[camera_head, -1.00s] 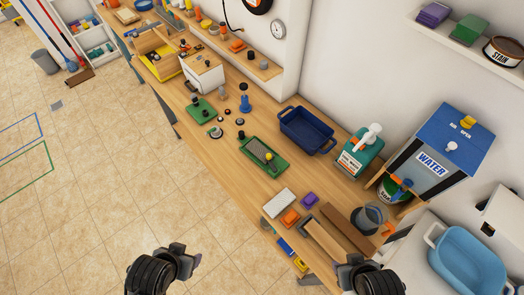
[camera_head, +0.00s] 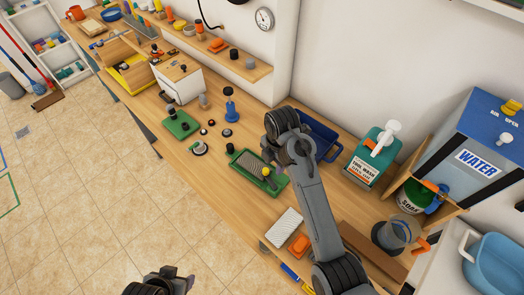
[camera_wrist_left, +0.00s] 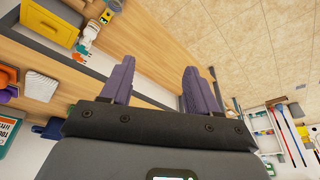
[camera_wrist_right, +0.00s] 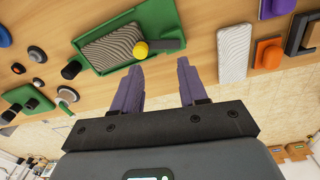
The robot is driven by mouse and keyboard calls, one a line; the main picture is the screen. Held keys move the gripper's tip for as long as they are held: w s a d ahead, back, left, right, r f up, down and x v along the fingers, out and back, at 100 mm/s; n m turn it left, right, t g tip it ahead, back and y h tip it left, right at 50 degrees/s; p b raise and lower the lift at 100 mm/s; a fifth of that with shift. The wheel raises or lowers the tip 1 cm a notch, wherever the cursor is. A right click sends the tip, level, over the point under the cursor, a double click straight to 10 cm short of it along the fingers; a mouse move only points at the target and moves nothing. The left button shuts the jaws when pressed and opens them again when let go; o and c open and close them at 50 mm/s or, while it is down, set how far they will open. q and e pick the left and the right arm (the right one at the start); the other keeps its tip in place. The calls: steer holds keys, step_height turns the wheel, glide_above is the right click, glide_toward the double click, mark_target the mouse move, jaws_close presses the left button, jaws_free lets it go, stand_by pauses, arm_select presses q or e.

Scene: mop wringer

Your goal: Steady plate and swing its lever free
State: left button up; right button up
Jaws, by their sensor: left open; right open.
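The green plate (camera_head: 245,160) with a grey ribbed panel (camera_head: 250,166) lies on the wooden bench. A yellow ball (camera_head: 266,171) on a dark bar, seemingly the lever, lies across one end of it. In the right wrist view the plate (camera_wrist_right: 160,25), yellow ball (camera_wrist_right: 141,49) and dark bar (camera_wrist_right: 168,45) are just beyond my right fingertips. My right gripper (camera_wrist_right: 158,78) is open and empty beside the plate, apart from the ball; my arm partly covers this area in the head view. My left gripper (camera_head: 172,278) is open and empty, low in front of the bench (camera_wrist_left: 157,72).
A smaller green board (camera_head: 180,124) with black knobs and a blue-based post (camera_head: 230,108) stand left of the plate. A blue tub (camera_head: 325,140) sits behind my right arm. A white pad (camera_head: 284,228) and orange block (camera_head: 299,243) lie near the front edge.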

arm_select(q)
steer(key=shift+w+a+f+b, duration=0.2)
steer(key=shift+w+f+b, duration=0.3)
steer(key=shift+f, duration=0.35)
steer(key=w+d+m+t+h, duration=0.1)
steer(key=w+m+t+h, duration=0.1)
steer(key=w, duration=1)
steer(key=w+d+r+m+t+h, duration=0.1)
steer(key=w+d+m+t+h, duration=0.1)
steer(key=w, duration=1)
steer(key=w+d+m+t+h, duration=0.1)
steer(key=w+h, duration=0.3)
steer(key=w, duration=0.7)
steer(key=shift+w+d+r+m+t, duration=0.25)
steer(key=shift+w+m+t, duration=0.2)
steer(key=shift+t, duration=0.35)
steer(key=shift+h, duration=0.3)
steer(key=shift+x, duration=5.25)
arm_select(e)
steer(key=shift+w+a+r+n+h, duration=0.15)
steer(key=shift+w+a+r+n, duration=0.4)
steer(key=shift+w+a+n, duration=0.2)
steer(key=shift+w+a+r+n+h, duration=0.15)
steer(key=shift+w+a+r+n, duration=0.4)
steer(key=shift+n, duration=0.3)
arm_select(q)
steer(key=shift+r, duration=0.1)
jaws_close()
